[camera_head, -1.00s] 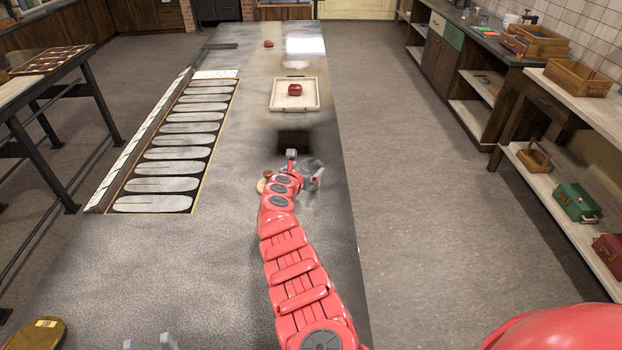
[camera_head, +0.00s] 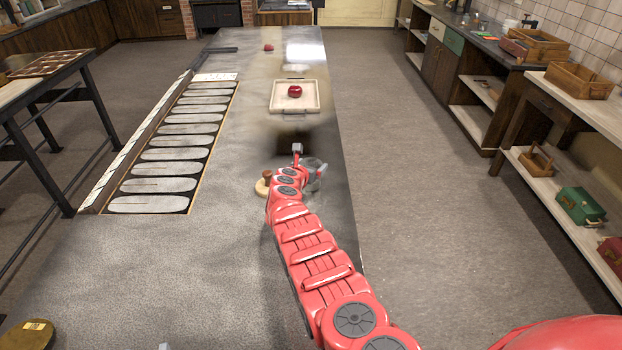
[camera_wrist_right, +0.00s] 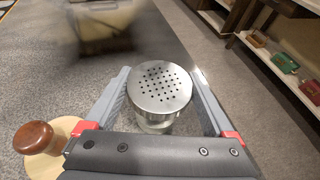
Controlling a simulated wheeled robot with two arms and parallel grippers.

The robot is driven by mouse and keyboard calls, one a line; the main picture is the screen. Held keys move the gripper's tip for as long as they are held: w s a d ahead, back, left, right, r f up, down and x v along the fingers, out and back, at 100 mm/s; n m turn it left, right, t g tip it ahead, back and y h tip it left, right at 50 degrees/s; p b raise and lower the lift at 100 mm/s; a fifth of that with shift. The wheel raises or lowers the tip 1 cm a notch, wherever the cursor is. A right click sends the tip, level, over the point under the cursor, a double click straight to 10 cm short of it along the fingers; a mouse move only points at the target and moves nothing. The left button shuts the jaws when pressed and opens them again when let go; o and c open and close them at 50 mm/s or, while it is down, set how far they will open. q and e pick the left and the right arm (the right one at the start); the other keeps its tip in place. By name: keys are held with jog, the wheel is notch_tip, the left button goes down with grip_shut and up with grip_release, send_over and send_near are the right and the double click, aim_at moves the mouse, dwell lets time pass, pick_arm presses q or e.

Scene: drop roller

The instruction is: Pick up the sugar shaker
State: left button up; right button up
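The sugar shaker (camera_wrist_right: 160,90) stands upright in the right wrist view, with a round metal lid full of small holes over a clear body. My right gripper (camera_wrist_right: 158,100) is open, with one finger on each side of the shaker and narrow gaps visible beside the lid. In the head view the right gripper (camera_head: 310,160) is over the long table, and the shaker is mostly hidden there by the gripper and blur. Only a grey tip of my left gripper (camera_head: 164,346) shows at the bottom edge, so its opening cannot be seen.
A pale wooden disc with a brown knob (camera_wrist_right: 36,138) lies close left of the right gripper. Beyond are a blurred dark patch (camera_head: 294,141) and a cream tray (camera_head: 275,104) holding a red object (camera_head: 295,91). A slotted panel (camera_head: 160,155) lines the left side.

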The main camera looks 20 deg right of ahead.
jog(key=c, duration=0.8)
